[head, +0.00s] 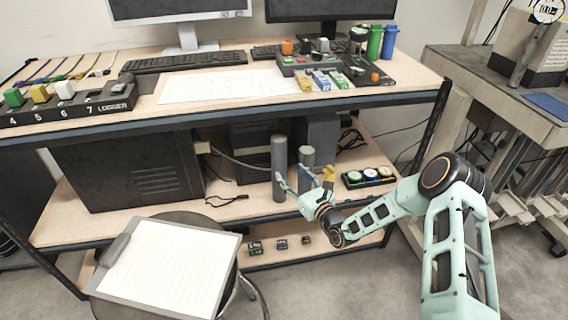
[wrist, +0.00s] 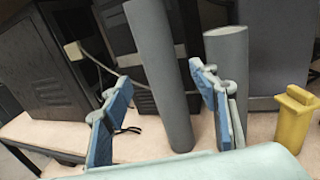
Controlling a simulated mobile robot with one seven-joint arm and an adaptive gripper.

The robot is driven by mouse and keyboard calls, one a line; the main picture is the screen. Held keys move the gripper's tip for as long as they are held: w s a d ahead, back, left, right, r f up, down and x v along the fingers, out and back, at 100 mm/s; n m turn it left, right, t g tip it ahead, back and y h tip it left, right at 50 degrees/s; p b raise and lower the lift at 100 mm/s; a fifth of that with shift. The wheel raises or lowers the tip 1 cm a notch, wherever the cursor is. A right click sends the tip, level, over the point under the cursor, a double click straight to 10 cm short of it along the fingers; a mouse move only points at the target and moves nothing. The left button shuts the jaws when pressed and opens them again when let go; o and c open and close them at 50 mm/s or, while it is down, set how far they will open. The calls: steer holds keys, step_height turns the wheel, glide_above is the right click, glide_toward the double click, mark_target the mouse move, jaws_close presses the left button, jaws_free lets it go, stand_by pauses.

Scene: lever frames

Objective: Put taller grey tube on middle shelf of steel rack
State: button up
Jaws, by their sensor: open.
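The taller grey tube (head: 279,158) stands upright on the wooden middle shelf (head: 235,207) of the dark-framed bench. It also shows in the wrist view (wrist: 160,75), leaning only through camera tilt. A shorter, wider grey tube (head: 307,157) stands just right of it and shows behind the right finger in the wrist view (wrist: 228,60). My gripper (head: 292,176) is open and empty in front of the tubes. In the wrist view its blue-padded fingers (wrist: 157,88) lie either side of the taller tube's outline, the right one closer. I cannot tell whether the tube is between the pads or beyond them.
A yellow block-like object (wrist: 294,118) stands right of the tubes. The bench top (head: 140,85) overhangs. A stool with a clipboard (head: 165,265) stands in front.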

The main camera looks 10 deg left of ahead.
steer(key=shift+v, duration=1.75)
steer(key=shift+a+r, duration=0.1)
